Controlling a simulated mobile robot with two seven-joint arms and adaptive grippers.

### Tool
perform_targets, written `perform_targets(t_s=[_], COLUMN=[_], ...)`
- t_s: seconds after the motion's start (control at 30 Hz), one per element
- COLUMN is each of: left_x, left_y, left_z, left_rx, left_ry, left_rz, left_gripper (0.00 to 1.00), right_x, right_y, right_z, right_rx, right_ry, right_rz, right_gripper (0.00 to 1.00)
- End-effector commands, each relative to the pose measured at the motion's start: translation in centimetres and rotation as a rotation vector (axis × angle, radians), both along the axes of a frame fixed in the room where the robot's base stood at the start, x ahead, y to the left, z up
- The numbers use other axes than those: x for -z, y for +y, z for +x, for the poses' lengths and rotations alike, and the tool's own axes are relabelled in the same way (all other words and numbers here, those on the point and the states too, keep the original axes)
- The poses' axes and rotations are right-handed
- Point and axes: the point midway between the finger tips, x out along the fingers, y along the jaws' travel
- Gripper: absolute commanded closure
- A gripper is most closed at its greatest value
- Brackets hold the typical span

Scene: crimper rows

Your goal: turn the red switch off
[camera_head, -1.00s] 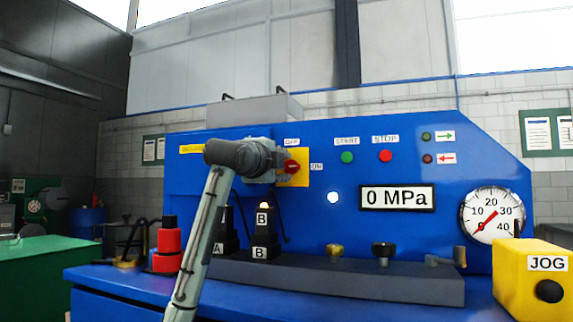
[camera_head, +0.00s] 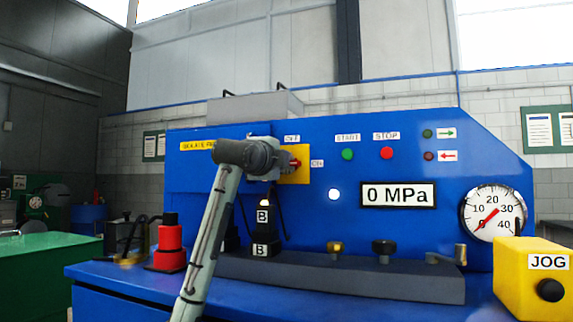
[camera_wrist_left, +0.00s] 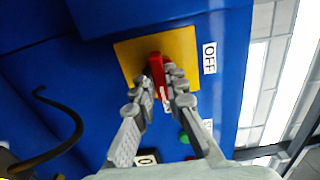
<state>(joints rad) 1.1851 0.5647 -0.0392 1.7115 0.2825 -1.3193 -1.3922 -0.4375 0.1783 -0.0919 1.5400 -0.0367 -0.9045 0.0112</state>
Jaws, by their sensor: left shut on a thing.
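The red switch (camera_head: 296,163) sits on a yellow plate (camera_head: 303,177) on the blue panel, with an OFF label (camera_head: 292,138) above and an ON label (camera_head: 317,163) to the right. In the left wrist view the red handle (camera_wrist_left: 156,66) lies between the fingers of my left gripper (camera_wrist_left: 160,80), which are shut on it. The handle's long side runs toward the ON label, which is partly hidden between the fingers. In the head view my left gripper (camera_head: 282,164) covers the plate's left part. My right gripper is not in view.
Right of the switch are a green START button (camera_head: 347,154), a red STOP button (camera_head: 387,153) and a 0 MPa display (camera_head: 397,195). A grey rail (camera_head: 350,277) with knobs lies below. A red-and-black stack (camera_head: 169,245) stands left of my arm.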

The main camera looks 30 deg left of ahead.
Motion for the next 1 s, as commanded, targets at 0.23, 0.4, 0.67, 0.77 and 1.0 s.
perform_targets(t_s=[0.23, 0.4, 0.67, 0.77, 1.0], left_x=[0.03, 0.05, 0.07, 0.08, 0.09], left_y=[0.01, 0.01, -0.01, -0.04, -0.07], left_z=[0.00, 0.00, 0.00, 0.02, 0.03], left_rx=[0.000, 0.000, 0.000, 0.001, 0.001], left_ry=[-0.011, -0.035, -0.088, -0.110, -0.162], left_rz=[-0.052, -0.148, -0.373, -0.466, -0.687], left_gripper=[1.00, 1.00, 1.00, 1.00, 1.00], right_x=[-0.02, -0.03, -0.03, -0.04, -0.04], right_y=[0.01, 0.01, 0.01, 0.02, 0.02], right_z=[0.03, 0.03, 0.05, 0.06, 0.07], right_rx=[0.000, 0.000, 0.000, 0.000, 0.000], right_ry=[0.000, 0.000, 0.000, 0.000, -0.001], right_rz=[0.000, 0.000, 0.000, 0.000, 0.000], right_gripper=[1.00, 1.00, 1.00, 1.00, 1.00])
